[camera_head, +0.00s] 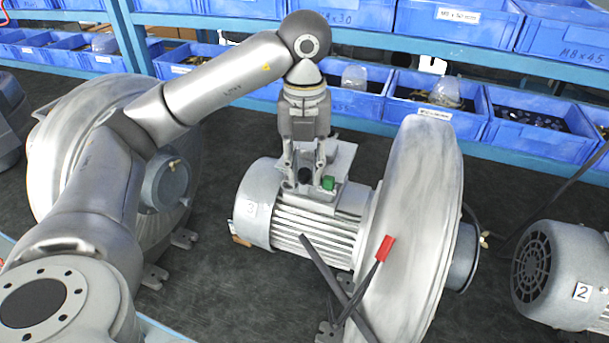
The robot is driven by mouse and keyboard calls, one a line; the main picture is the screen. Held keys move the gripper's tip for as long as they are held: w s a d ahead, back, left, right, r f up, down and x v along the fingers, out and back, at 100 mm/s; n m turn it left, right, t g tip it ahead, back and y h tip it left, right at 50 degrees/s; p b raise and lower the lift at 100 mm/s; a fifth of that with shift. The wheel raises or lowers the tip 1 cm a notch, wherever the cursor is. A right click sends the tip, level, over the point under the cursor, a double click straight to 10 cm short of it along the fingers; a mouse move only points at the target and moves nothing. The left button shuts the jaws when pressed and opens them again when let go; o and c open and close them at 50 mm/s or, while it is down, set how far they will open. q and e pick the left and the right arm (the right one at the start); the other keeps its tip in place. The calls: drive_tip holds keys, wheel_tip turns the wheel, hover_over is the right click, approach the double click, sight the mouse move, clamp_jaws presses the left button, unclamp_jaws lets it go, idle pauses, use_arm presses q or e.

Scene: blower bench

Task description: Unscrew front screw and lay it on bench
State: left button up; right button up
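My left gripper (304,180) points down over the terminal box (351,198) on top of the grey motor numbered 3 (257,216). Its two fingers are apart. A dark round piece (305,175) shows between the fingertips, and I cannot tell whether the fingers touch it. A green piece (328,183) sits just right of the right fingertip. The front screw is too small or hidden to make out. The motor is joined to a large silver blower housing (415,210) and rests on the dark bench (215,290). My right gripper is not in view.
Dark cables (325,267) with a red connector (385,248) cross in front of the motor. Another blower (55,150) stands left, behind my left arm. Motor number 2 (565,270) is at right. Blue bins (540,122) line the back. Bare bench shows front left of the motor.

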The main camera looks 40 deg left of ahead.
use_arm(q)
drive_tip(key=m, duration=0.5)
drive_tip(key=shift+m, duration=0.3)
drive_tip(key=m, duration=0.6)
drive_tip(key=shift+m+b, duration=0.3)
drive_tip(key=m, duration=0.9)
drive_tip(key=shift+m, duration=0.3)
